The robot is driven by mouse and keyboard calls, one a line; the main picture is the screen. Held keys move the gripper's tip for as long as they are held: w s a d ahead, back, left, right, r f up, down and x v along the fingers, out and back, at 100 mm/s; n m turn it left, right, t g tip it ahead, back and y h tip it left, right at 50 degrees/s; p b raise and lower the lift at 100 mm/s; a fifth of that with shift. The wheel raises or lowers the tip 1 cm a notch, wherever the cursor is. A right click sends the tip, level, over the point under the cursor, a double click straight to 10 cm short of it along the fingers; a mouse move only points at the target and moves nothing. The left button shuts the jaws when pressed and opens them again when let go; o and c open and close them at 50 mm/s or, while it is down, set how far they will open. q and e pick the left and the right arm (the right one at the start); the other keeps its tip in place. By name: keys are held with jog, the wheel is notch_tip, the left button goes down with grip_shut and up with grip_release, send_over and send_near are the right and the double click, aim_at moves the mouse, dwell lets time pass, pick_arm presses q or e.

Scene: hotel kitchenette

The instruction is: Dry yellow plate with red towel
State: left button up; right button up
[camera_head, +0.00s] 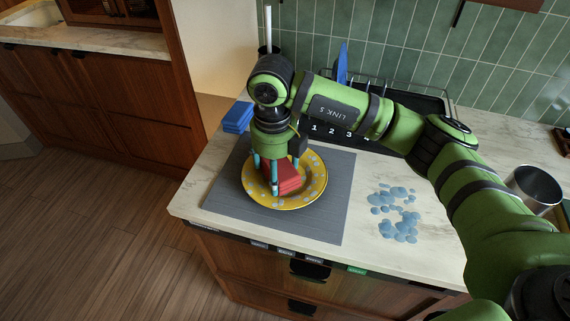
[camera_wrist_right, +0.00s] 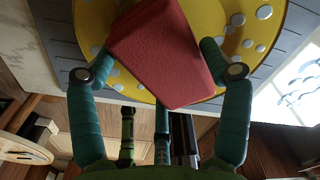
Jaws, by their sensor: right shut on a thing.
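The yellow plate (camera_head: 311,186) lies on a grey mat, with pale round spots on its surface; it also shows in the wrist view (camera_wrist_right: 246,50). The red towel (camera_head: 286,178) is a folded block over the plate's middle, and it fills the centre of the wrist view (camera_wrist_right: 160,60). My right gripper (camera_head: 272,186) points down over the plate and is shut on the red towel, with a teal finger on either side of it (camera_wrist_right: 156,72). I cannot tell whether the towel presses on the plate. My left gripper is not in view.
The grey mat (camera_head: 325,220) lies near the counter's front edge. A blue folded stack (camera_head: 238,117) is behind it at left. A dark numbered rack (camera_head: 395,135) holds a blue item (camera_head: 342,62). Pale blue drops (camera_head: 396,212) lie right of the mat. A metal container (camera_head: 533,187) stands far right.

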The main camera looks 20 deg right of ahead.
aim_at(290, 162)
jog(key=shift+s+a, duration=0.1)
jog(key=shift+a, duration=0.35)
jog(key=shift+w+d+f+b, duration=0.15)
jog(key=shift+d+b, duration=0.1)
jog(key=shift+d, duration=0.45)
jog(key=shift+w+d+r+b, duration=0.1)
jog(key=shift+d+b, duration=0.15)
jog(key=shift+d, duration=0.4)
jog(key=shift+w+d, duration=0.15)
jog(key=shift+d, duration=0.6)
jog(key=shift+r+p, duration=2.35)
jog(key=shift+r, duration=2)
